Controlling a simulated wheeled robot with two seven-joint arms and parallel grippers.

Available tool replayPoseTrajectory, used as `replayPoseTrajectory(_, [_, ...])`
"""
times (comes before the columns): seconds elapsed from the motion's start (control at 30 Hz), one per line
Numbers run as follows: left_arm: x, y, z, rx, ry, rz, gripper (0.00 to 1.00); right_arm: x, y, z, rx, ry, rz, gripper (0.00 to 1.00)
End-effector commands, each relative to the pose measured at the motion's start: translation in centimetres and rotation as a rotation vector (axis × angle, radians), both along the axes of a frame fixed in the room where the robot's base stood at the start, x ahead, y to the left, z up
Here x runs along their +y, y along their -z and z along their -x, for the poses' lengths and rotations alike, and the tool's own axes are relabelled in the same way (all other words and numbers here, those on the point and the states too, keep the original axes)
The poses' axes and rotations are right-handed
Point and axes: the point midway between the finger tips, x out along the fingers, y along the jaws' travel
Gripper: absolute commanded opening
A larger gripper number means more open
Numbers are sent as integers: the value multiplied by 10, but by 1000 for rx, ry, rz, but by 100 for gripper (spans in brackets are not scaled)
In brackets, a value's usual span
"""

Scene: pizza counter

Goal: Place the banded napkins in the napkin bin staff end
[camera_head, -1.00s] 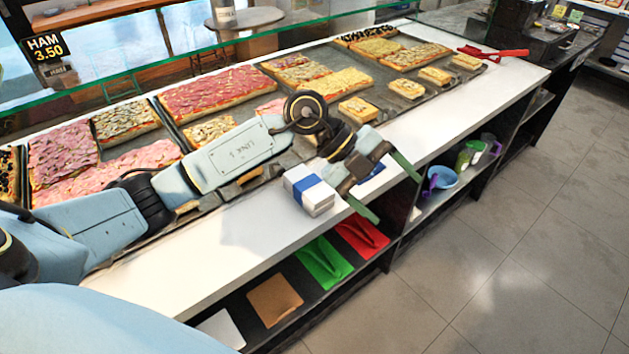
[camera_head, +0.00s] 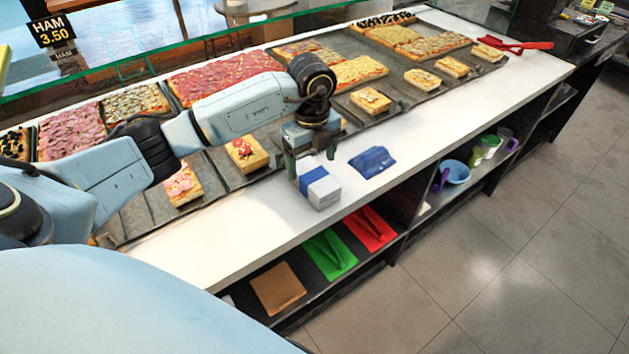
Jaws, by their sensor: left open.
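The banded napkins (camera_head: 323,194), a white block with a blue band, sit on the white counter near its front edge. My left gripper (camera_head: 312,163) points down at the napkins, its open fingers at the upper end of the block. One finger overlaps the block's left side in the picture; I cannot tell whether they touch. I cannot make out for sure which thing is the napkin bin. My right gripper is not in view.
A blue object (camera_head: 372,161) lies on the counter just right of the napkins. Pizza trays fill the back of the counter, under a glass guard. The shelf below holds brown (camera_head: 277,288), green (camera_head: 330,254) and red (camera_head: 369,229) items. A blue bowl (camera_head: 455,172) stands further right.

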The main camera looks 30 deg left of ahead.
Motion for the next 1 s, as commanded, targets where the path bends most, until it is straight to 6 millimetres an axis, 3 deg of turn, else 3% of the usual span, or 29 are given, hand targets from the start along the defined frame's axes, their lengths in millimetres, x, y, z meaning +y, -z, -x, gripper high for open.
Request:
replayPoseTrajectory(0.4, [-6, 49, -1, 2, 1, 1, 82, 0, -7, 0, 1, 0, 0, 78])
replayPoseTrajectory(0.7, [-5, 55, -1, -1, 1, 0, 82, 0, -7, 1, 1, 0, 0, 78])
replayPoseTrajectory(1.0, [-5, 55, -1, -1, 1, 1, 45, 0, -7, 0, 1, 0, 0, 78])
